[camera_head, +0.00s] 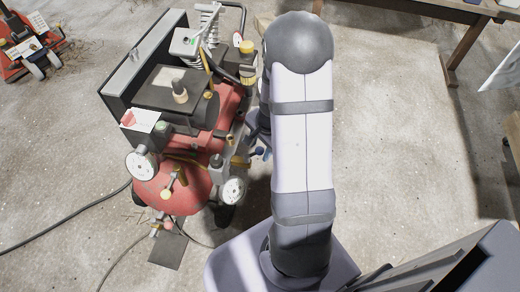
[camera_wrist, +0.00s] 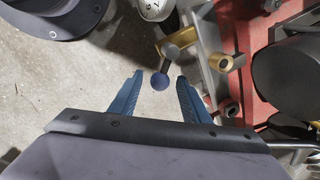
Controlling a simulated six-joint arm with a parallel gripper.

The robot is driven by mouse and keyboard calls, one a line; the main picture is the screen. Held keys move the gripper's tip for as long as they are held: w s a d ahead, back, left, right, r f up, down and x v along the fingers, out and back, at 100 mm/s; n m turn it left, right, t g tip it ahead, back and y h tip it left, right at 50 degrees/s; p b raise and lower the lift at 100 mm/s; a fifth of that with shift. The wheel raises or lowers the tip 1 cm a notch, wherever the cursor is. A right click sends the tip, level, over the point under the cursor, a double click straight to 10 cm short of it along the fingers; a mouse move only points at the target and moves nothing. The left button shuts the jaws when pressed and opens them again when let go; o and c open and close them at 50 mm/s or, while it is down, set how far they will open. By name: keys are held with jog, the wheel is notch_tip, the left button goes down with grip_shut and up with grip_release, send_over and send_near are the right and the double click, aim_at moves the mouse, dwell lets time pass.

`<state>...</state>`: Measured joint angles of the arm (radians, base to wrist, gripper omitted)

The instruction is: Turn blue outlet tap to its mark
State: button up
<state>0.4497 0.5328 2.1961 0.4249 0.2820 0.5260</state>
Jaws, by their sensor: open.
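The blue outlet tap (camera_wrist: 160,81) shows in the wrist view as a dark blue ball knob on a grey lever, joined to a brass fitting (camera_wrist: 181,39). My gripper (camera_wrist: 160,75) is open, with one blue finger on each side of the knob. The knob sits between the fingertips with a gap on both sides, and I see no contact. I cannot make out the tap's mark.
The red compressor (camera_head: 177,192) stands left of my arm, with a white gauge (camera_head: 233,191) and brass fittings close by. The gauge also shows in the wrist view (camera_wrist: 155,8). Hoses run over the concrete floor. Floor right of my arm is clear up to a wooden table (camera_head: 425,12).

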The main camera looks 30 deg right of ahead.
jog(key=c, duration=1)
jog(key=shift+c, duration=0.2)
jog(key=shift+w, duration=0.15)
jog(key=n, duration=0.1)
jog(key=w+n+b, duration=0.1)
jog(key=n, duration=0.1)
jog(key=shift+w+n+y, duration=0.2)
jog(key=shift+n+y, duration=0.1)
jog(key=shift+w+a+n+g+y+p, duration=0.1)
jog(key=shift+w+a+n+g+y, duration=0.2)
jog(key=shift+n, duration=0.65)
jog(key=shift+w+a+n+g+h+p, duration=0.1)
jog(key=shift+w+n, duration=0.25)
jog(key=shift+n, duration=0.55)
jog(key=shift+w+a+n+g+y+p, duration=0.1)
jog(key=shift+w+a+n+y, duration=0.2)
jog(key=shift+n, duration=0.65)
jog(key=shift+d, duration=0.15)
jog(key=o, duration=1)
jog(key=shift+o, duration=0.2)
